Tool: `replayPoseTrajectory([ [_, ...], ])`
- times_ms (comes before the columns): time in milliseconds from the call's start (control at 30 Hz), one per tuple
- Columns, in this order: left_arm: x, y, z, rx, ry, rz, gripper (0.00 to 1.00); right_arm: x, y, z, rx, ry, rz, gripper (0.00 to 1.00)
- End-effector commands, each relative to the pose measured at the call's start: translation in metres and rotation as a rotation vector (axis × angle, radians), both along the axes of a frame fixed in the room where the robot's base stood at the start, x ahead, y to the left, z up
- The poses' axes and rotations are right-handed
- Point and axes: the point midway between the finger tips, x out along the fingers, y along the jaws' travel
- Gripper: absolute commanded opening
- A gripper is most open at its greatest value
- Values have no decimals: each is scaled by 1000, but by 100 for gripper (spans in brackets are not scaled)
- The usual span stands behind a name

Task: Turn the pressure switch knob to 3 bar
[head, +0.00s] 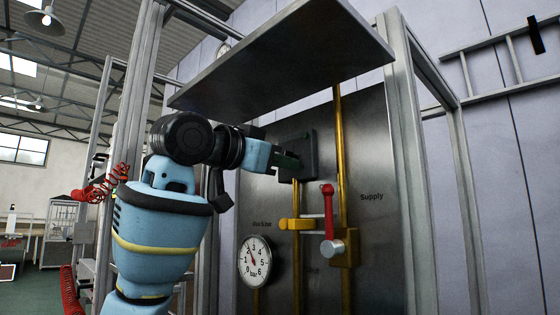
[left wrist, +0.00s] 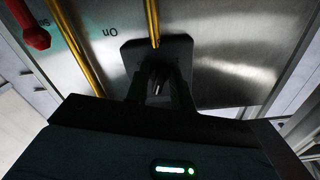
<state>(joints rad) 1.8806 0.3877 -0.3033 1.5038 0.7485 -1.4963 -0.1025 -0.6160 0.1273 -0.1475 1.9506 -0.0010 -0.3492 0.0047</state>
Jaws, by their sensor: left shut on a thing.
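The pressure switch is a dark square box (head: 307,148) high on the steel panel, and it also shows in the left wrist view (left wrist: 178,48). My left gripper (head: 290,160) reaches it from the left in the head view. In the left wrist view its two dark fingers (left wrist: 157,86) are shut on the small knob (left wrist: 157,87) in front of the box. The knob's scale and setting cannot be read. A round white gauge (head: 255,262), marked 0 to 6 bar, sits lower left; its reading is too small to tell. My right gripper is not in view.
A red lever (head: 328,209) stands upright on a valve below the switch, beside yellow pipes (head: 341,130). A yellow fitting (head: 296,224) is left of it. A grey shelf (head: 285,55) overhangs the panel. A metal post (head: 408,160) stands at right.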

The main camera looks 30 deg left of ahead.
Motion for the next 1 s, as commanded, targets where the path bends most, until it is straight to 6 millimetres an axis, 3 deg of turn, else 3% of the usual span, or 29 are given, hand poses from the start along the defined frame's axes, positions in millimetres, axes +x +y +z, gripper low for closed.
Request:
replayPoseTrajectory([
  [433,-1,-1,0,-266,92,-1,1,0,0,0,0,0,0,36],
  [1000,-1,-1,0,-327,114,0,1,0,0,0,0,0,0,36],
])
